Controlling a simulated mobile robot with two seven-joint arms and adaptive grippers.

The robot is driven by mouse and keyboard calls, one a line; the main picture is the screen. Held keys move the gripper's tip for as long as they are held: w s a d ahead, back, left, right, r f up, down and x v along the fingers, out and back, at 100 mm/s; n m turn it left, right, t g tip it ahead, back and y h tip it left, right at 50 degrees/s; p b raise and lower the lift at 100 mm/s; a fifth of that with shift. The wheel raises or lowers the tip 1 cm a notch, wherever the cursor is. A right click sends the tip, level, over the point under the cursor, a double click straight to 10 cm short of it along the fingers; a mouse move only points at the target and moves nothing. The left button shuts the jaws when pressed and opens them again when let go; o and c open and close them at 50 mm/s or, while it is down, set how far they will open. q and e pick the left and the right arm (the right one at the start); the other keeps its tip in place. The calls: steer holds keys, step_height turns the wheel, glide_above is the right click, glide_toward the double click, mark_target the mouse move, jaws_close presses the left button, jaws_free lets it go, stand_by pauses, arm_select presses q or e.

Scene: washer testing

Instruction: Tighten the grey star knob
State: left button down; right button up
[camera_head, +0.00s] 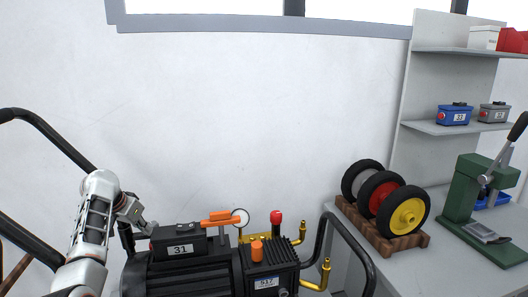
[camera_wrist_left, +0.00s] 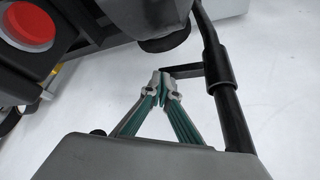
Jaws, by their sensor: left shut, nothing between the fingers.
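I cannot make out a grey star knob in either view. My left gripper (camera_head: 147,226) is at the left side of the black machine (camera_head: 190,275), beside its box labelled 31 (camera_head: 180,249). In the left wrist view the left gripper's fingertips (camera_wrist_left: 161,80) meet and hold nothing. A black bent bar (camera_wrist_left: 182,71) on a black tube (camera_wrist_left: 228,110) lies just beyond and right of them. A dark rounded part (camera_wrist_left: 165,42) is above the tips, apart from them in the picture. My right gripper is not in view.
The machine carries an orange lever (camera_head: 221,217), a gauge (camera_head: 240,217), a red knob (camera_head: 276,217) and an orange cap (camera_head: 257,251). A red round button (camera_wrist_left: 30,22) shows in the wrist view. Wheels (camera_head: 383,198) and a green press (camera_head: 482,200) stand on the right bench.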

arm_select(q)
steer(key=shift+w+r, duration=0.1)
steer(key=shift+w, duration=0.2)
stand_by(0.8)
steer(key=shift+a, duration=0.35)
steer(key=shift+w+a, duration=0.15)
steer(key=shift+a, duration=0.4)
steer(key=shift+w+a+r, duration=0.35)
steer(key=shift+a+r, duration=0.05)
steer(key=shift+r, duration=0.15)
steer(key=shift+s+a, duration=0.1)
steer(key=r, duration=0.4)
steer(key=shift+s+a+r, duration=0.15)
steer(key=shift+s+r, duration=0.2)
steer(key=shift+r, duration=0.05)
stand_by(0.5)
